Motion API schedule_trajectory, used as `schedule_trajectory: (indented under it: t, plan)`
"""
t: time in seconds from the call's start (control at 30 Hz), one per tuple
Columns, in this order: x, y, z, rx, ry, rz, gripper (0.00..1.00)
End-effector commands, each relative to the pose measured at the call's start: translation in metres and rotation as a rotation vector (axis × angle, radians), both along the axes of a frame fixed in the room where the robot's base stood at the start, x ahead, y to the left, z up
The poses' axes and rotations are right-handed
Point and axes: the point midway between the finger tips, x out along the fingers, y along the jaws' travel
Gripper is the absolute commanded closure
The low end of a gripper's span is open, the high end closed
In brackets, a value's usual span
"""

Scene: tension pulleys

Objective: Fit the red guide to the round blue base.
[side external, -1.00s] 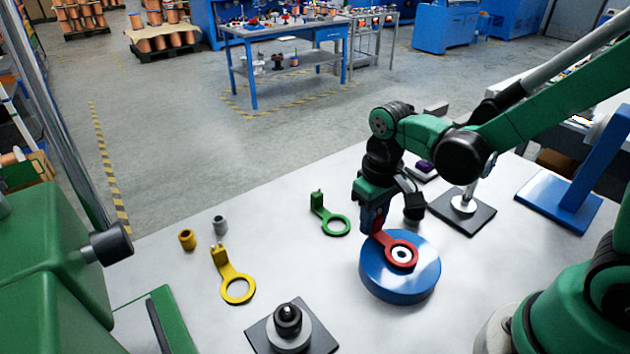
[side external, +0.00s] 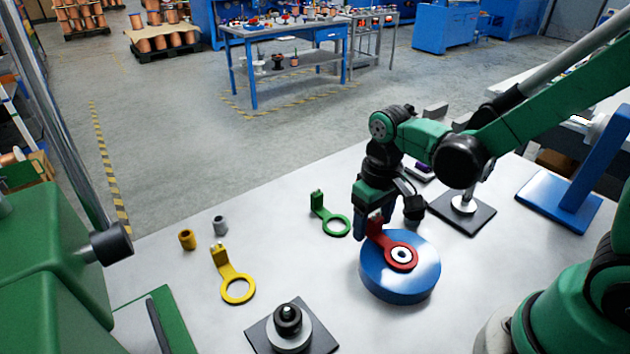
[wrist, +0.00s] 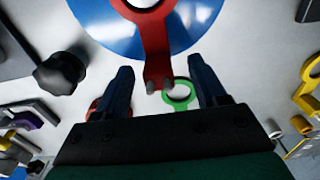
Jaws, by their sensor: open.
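The red guide (side external: 403,257) lies on top of the round blue base (side external: 400,286), its ring around the white centre of the base. Its arm reaches past the base's rim toward my gripper (side external: 374,225). In the wrist view the red guide (wrist: 154,40) hangs over the edge of the blue base (wrist: 105,28), its pegged end between and apart from the two fingers. My gripper (wrist: 160,92) is open, one finger on each side of that end. Whether the ring sits fully flush cannot be told.
A green guide (side external: 336,225) lies behind the base, and a yellow guide (side external: 238,290) lies at left near a yellow and a grey cylinder (side external: 220,225). A dark plate with a black-topped post (side external: 288,322) stands in front. A black plate with a silver post (side external: 464,206) stands at right.

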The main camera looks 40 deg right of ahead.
Motion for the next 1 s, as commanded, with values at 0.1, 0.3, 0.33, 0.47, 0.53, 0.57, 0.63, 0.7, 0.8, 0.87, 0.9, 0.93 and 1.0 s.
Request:
schedule_trajectory:
  t: [0.1, 0.3, 0.33, 0.47, 0.53, 0.57, 0.63, 0.7, 0.8, 0.87, 0.9, 0.93, 1.0]
  plan:
    - [0.000, 0.000, 0.002, 0.000, 0.000, 0.000, 0.35]
    - [0.000, 0.000, 0.022, 0.000, 0.000, 0.000, 0.35]
    - [0.000, 0.000, 0.025, 0.000, 0.000, 0.000, 0.35]
    - [0.000, 0.000, 0.041, 0.000, 0.000, 0.000, 0.35]
    - [0.000, 0.000, 0.047, 0.000, 0.000, 0.000, 0.35]
    - [0.000, 0.000, 0.049, 0.000, 0.000, 0.000, 0.35]
    - [0.000, 0.000, 0.053, 0.000, 0.000, 0.000, 0.35]
    - [0.000, 0.000, 0.056, 0.000, 0.000, 0.000, 0.35]
    - [0.000, 0.000, 0.056, 0.000, 0.000, 0.000, 0.35]
    - [0.000, 0.000, 0.056, 0.000, 0.000, 0.000, 0.35]
    - [0.000, 0.000, 0.056, 0.000, 0.000, 0.000, 0.35]
    - [0.000, 0.000, 0.056, 0.000, -0.002, 0.000, 0.35]
    - [-0.001, -0.001, 0.058, 0.001, -0.019, 0.000, 0.35]
